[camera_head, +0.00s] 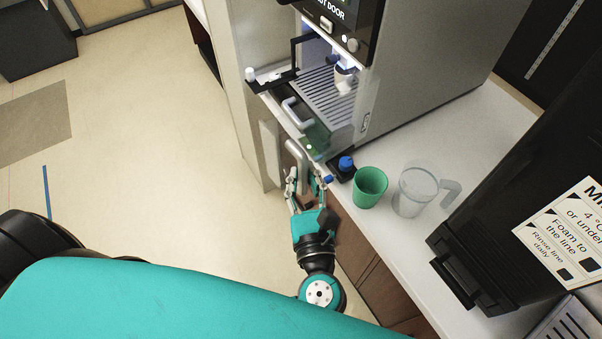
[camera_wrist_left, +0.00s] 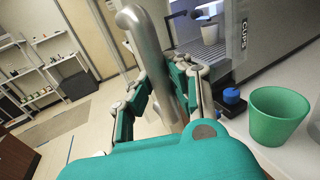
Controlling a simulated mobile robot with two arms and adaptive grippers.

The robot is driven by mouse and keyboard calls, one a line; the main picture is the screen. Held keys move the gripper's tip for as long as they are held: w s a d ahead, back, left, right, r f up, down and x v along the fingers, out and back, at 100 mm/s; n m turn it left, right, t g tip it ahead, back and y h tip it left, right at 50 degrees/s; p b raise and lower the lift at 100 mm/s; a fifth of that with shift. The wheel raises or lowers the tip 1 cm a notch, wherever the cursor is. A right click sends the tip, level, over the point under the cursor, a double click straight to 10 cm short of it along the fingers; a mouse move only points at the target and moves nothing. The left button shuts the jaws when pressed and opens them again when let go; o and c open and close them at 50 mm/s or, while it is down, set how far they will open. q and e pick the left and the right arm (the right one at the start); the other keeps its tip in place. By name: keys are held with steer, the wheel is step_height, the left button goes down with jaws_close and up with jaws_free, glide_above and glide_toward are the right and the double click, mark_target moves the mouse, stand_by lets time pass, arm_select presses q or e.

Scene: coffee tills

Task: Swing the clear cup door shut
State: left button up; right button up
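The clear cup door (camera_head: 345,140) stands swung out from the front of the coffee machine, over the counter's edge. Its see-through panel is hard to make out; the CUPS lettering (camera_wrist_left: 243,33) shows in the left wrist view. A grey bar handle (camera_head: 299,152) hangs out past the counter edge and shows large in the left wrist view (camera_wrist_left: 146,50). My left gripper (camera_head: 305,183) is at this handle with its fingers spread, one on each side of the bar. I cannot tell whether they touch it. My right gripper is out of view.
A small white cup (camera_head: 344,78) stands on the machine's drip grate (camera_head: 326,95). A blue-capped item (camera_head: 346,163), a green cup (camera_head: 370,187) and a clear jug (camera_head: 414,190) stand on the white counter close to the door.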

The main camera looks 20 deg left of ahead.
mark_target(277, 167)
arm_select(q)
steer(key=shift+s+d+r, duration=0.1)
steer(key=shift+s+d, duration=0.05)
jaws_close()
steer(key=shift+a+r+p, duration=0.15)
steer(key=shift+a+p, duration=0.4)
steer(key=shift+a, duration=0.15)
steer(key=a+p, duration=0.1)
steer(key=w+a+p, duration=0.1)
steer(key=a, duration=0.1)
steer(key=shift+w+a, duration=0.2)
steer(key=shift+a, duration=0.1)
steer(key=shift+w+a+f, duration=0.2)
steer(key=shift+w+a, duration=0.05)
steer(key=shift+a, duration=0.4)
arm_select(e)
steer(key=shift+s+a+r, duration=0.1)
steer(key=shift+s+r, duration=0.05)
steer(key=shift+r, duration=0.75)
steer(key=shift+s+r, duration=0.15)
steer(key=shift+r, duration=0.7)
